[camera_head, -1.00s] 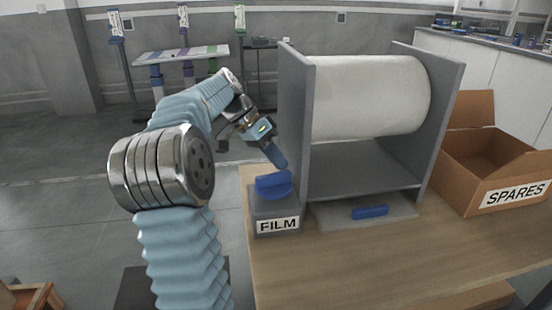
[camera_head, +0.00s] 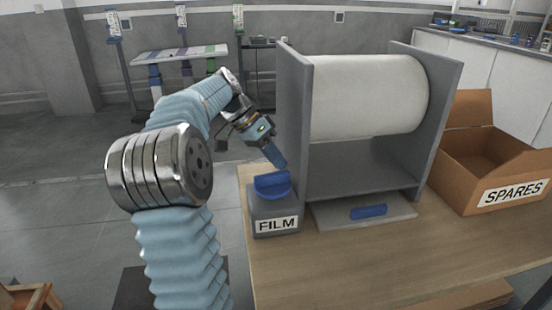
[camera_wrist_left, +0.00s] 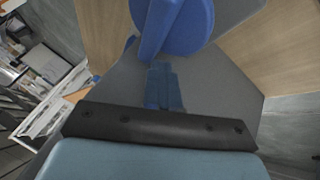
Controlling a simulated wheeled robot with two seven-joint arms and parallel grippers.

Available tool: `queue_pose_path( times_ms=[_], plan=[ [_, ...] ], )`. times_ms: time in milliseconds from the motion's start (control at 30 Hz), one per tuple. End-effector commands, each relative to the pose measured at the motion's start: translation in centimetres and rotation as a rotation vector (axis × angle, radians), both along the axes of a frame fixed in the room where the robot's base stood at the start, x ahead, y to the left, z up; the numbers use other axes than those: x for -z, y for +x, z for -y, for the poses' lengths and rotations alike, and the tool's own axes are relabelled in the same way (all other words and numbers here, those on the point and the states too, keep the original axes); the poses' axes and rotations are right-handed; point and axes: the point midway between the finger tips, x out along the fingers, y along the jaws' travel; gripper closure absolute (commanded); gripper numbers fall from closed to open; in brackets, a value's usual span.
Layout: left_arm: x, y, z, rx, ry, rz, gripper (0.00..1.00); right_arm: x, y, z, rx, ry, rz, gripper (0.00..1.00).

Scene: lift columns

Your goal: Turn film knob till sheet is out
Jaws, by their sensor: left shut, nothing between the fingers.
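The blue film knob (camera_head: 272,185) sits on top of a grey box labelled FILM (camera_head: 274,213) at the table's left end. A white roll of film (camera_head: 366,95) is mounted between two grey side panels. No sheet shows clearly on the grey plate (camera_head: 330,214) in front of the roll. My left gripper (camera_head: 279,162) is shut and empty, with its blue fingers just above and behind the knob. In the left wrist view the shut fingertips (camera_wrist_left: 163,68) are close to the knob (camera_wrist_left: 180,22); I cannot tell if they touch. My right gripper is not in view.
A blue bar (camera_head: 369,212) lies on the grey plate. An open cardboard box labelled SPARES (camera_head: 514,192) stands on the right of the wooden table (camera_head: 400,255). The front of the table is clear. A side panel (camera_head: 294,125) rises close beside my left gripper.

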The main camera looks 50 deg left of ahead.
Motion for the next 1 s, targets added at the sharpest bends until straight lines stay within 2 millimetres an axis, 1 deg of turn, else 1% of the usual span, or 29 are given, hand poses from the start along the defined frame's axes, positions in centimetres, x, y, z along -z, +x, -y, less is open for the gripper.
queue_pose_path(
  times_ms=[500,633,767,1000],
  plan=[
    [0.0,0.0,0.0,0.001,-0.001,0.000,1.00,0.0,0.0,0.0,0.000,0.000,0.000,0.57],
    [-0.7,-0.2,-0.4,-0.001,0.000,0.002,1.00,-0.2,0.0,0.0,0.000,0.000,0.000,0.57],
    [-2.6,-1.1,-1.5,-0.003,0.002,0.001,1.00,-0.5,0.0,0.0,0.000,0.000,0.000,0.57],
    [-7.6,-3.3,-4.5,-0.004,0.003,-0.001,1.00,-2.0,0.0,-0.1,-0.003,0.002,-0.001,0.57]
  ],
)
